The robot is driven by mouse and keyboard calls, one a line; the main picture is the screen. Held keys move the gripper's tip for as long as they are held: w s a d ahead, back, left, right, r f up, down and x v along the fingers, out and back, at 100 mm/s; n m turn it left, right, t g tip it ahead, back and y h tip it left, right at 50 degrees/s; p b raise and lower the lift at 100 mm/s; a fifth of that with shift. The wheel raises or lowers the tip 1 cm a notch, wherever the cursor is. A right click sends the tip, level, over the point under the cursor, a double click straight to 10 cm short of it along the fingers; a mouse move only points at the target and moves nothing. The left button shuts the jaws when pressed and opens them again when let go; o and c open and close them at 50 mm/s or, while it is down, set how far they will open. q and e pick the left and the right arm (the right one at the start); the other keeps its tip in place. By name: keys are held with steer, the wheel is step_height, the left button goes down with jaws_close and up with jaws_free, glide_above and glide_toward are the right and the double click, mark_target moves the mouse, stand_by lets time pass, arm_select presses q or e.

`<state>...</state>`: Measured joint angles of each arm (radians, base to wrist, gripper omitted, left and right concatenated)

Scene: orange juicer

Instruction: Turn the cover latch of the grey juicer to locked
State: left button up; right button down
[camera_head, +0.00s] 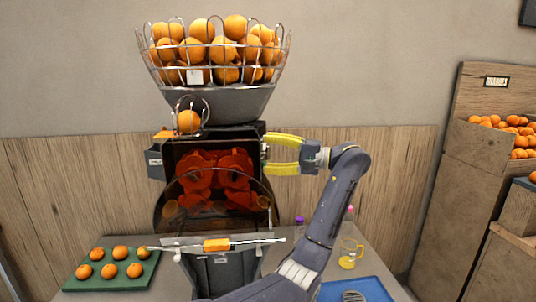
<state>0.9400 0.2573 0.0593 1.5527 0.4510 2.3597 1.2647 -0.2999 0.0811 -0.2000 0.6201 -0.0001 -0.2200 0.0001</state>
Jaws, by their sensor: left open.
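The grey juicer (219,268) stands at the middle of the table, its dark housing open at the front with red-orange pressing parts (215,168) inside. A clear cover (262,200) with a rounded edge shows in front of the housing; I cannot tell exactly how it sits. My left gripper (266,153) is at the housing's upper right edge, its two yellow fingers apart, one above the other, pointing left. A small grey part shows between the fingertips; I cannot tell whether it is the latch or whether they touch it. My right gripper is not in view.
A wire basket of oranges (215,72) tops the juicer. A green tray (137,283) with several oranges lies left. A glass mug (349,254), bottles and a blue tray (372,288) are at right, near my arm. A wooden orange stand (473,165) is far right.

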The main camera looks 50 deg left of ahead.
arm_select(q)
steer(key=shift+s+a, duration=0.15)
steer(key=shift+a, duration=0.05)
jaws_close()
stand_by(0.6)
stand_by(0.5)
